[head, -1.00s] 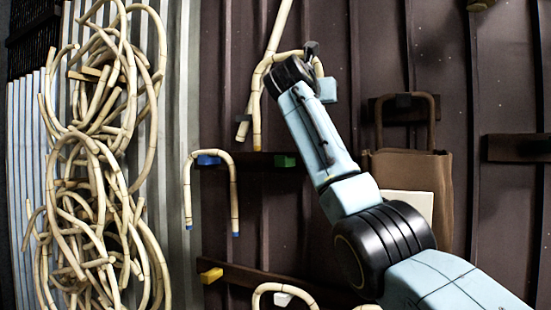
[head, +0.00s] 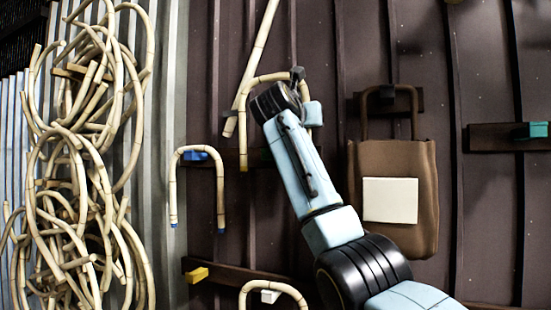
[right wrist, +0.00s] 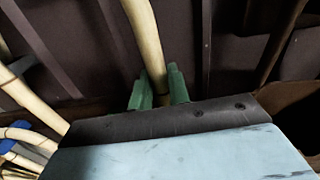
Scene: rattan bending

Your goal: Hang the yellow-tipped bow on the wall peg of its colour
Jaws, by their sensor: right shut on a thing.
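The bow in my right gripper (head: 294,78) is a pale bent cane (head: 243,120) with its arch up and its legs down. Its left leg ends in a small yellowish tip, and its right side is partly hidden by the gripper. In the right wrist view, the green fingers (right wrist: 160,92) are shut around a pale cane (right wrist: 146,40). The yellow peg (head: 197,275) is on a dark wall rail, below and left of the held bow, and carries nothing. My left gripper is not in view.
A blue-tipped bow (head: 173,190) hangs at the blue peg (head: 195,155). Another bow (head: 247,291) is at the white peg (head: 270,296). A straight pole (head: 262,45) leans behind the held bow. A brown bag (head: 425,200) hangs right of my arm. Tangled canes (head: 75,190) fill the left.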

